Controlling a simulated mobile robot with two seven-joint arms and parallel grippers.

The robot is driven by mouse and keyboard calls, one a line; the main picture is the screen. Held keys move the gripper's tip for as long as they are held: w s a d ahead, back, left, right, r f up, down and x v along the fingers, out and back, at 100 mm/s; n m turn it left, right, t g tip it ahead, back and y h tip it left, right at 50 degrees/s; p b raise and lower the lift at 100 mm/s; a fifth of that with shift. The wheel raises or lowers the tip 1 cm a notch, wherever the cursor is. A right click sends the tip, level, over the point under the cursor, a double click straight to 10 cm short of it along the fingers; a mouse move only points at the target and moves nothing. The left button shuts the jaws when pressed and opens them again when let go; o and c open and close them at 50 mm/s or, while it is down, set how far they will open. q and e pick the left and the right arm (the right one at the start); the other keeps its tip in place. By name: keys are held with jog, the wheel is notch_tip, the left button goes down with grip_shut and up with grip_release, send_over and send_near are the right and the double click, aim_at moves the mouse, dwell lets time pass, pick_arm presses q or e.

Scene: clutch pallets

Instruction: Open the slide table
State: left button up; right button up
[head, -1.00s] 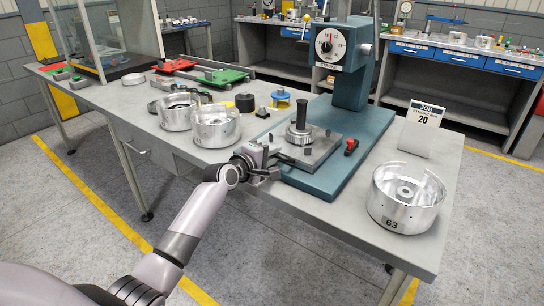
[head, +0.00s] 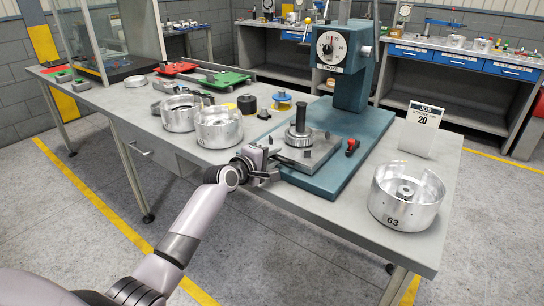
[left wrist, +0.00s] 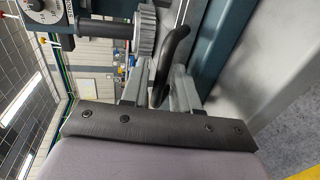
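The slide table (head: 322,152) is a flat grey plate on the teal base of the dial press. A dark upright post on a ridged collar (head: 299,135) stands on it. Its black curved handle (left wrist: 176,48) shows in the left wrist view. My left gripper (head: 271,164) is at the plate's front left edge, and its fingers (left wrist: 160,92) appear apart, with the handle between them. The handle looks close to the right-hand finger in that view; firm contact cannot be made out. My right gripper is not in view.
The teal press column with a dial (head: 331,47) rises behind the plate. Silver clutch drums (head: 218,128) stand to the left, and one marked 63 (head: 405,197) stands at the right. A job card (head: 422,130) stands behind the right drum.

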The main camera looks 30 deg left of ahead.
pick_arm(q)
jog(key=shift+s, duration=0.1)
jog(key=v, duration=0.7)
jog(key=shift+p, duration=0.35)
jog(key=s+d+f+m+g, duration=0.1)
jog(key=s+d+f+m, duration=0.15)
jog(key=s+f, duration=0.2)
jog(key=s+d+f+m+g, duration=0.1)
jog(key=s+f+m, duration=0.2)
jog(key=f, duration=0.3)
jog(key=s+d+f+m+g, duration=0.1)
jog(key=s+d+f+m, duration=0.2)
jog(key=s, duration=0.4)
jog(key=s+d+f+m+g, duration=0.1)
jog(key=s+d+f+m, duration=0.2)
jog(key=s+f+m, duration=0.2)
jog(key=s+d+f+m, duration=0.3)
jog(key=s+f+m, duration=0.1)
jog(key=s, duration=0.6)
jog(key=shift+d+f+m+g, duration=0.35)
jog(key=shift+m+g, duration=0.05)
jog(key=shift+m, duration=0.25)
